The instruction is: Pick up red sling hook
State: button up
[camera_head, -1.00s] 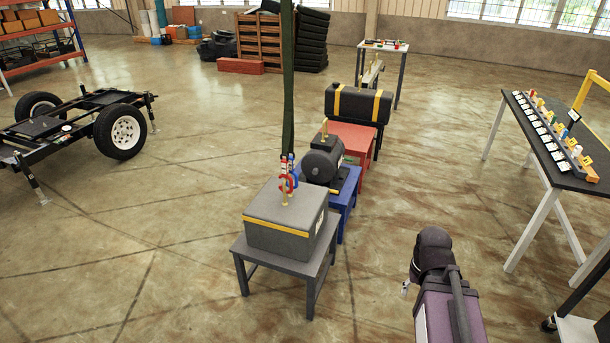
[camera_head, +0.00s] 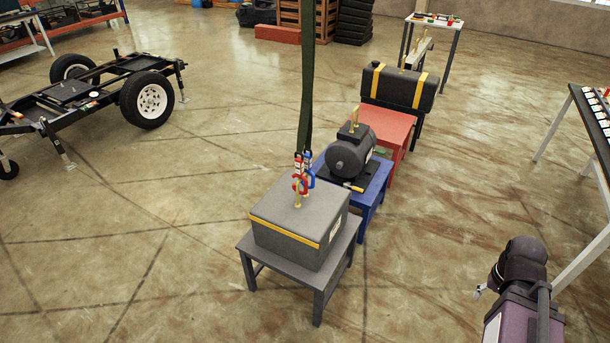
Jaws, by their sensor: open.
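The red sling hook (camera_head: 297,184) hangs at the lower end of a dark green sling (camera_head: 306,90), just above the grey box (camera_head: 290,235). A blue sling hook (camera_head: 311,179) hangs close beside it on the right. A yellow lifting eye (camera_head: 298,201) stands on the box lid right by the hooks; I cannot tell whether they touch it. My arm is at the lower right, and only a small part of my gripper (camera_head: 479,290) shows at its left side. The gripper is open, well apart from the hooks. Most of it is hidden.
The box stands on a grey table (camera_head: 327,278). Behind it are a black motor (camera_head: 350,152) on a blue table, a red table (camera_head: 385,124) and a black tank (camera_head: 398,88). A wheeled chassis (camera_head: 95,95) is at left. A dark-topped table (camera_head: 590,120) is at right. Floor in front is clear.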

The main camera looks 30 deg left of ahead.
aim_at(299, 161)
jog(key=u, duration=0.25)
jog(key=i, duration=1.35)
jog(key=u, duration=0.55)
